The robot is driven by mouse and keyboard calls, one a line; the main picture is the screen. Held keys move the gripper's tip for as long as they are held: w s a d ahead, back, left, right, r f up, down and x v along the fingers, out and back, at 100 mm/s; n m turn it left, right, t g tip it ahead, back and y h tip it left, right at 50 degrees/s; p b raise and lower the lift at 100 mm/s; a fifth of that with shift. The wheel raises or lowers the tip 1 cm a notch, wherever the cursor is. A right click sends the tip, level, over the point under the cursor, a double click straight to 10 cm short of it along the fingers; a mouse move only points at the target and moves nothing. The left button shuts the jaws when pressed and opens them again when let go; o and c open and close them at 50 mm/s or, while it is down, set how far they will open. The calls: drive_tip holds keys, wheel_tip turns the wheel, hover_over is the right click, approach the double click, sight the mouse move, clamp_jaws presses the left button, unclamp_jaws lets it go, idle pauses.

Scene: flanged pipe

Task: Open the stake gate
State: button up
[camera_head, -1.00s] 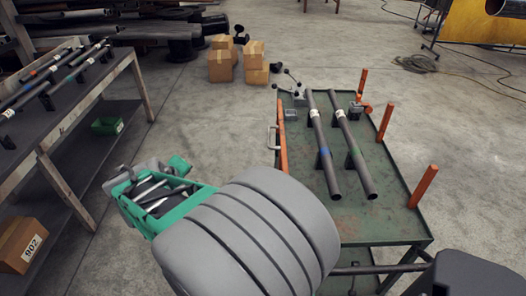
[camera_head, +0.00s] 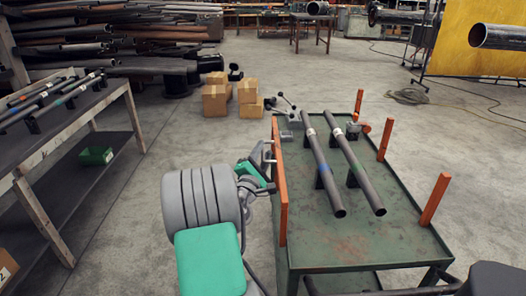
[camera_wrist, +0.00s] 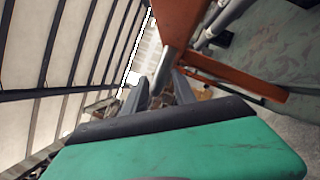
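The stake gate is the orange bar (camera_head: 281,190) along the left edge of the green cart (camera_head: 345,240), standing in line with that edge. Its metal handle (camera_head: 268,148) is on the gate's left side, partly hidden by my gripper. My gripper (camera_head: 267,166) is at the handle. In the wrist view, my gripper's dark fingers (camera_wrist: 161,88) are apart, with the grey handle bar (camera_wrist: 164,67) reaching between them. I cannot tell whether they touch it. The orange gate (camera_wrist: 183,25) is just beyond the fingers.
Two dark pipes (camera_head: 322,165) (camera_head: 354,165) lie on supports on the cart. Orange posts (camera_head: 434,200) stand along its right side. A workbench (camera_head: 75,100) with pipes is at left; cardboard boxes (camera_head: 215,103) stand behind. Open floor lies between bench and cart.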

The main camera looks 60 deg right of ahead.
drive_tip(key=shift+c, duration=0.2)
clamp_jaws()
idle(1.2)
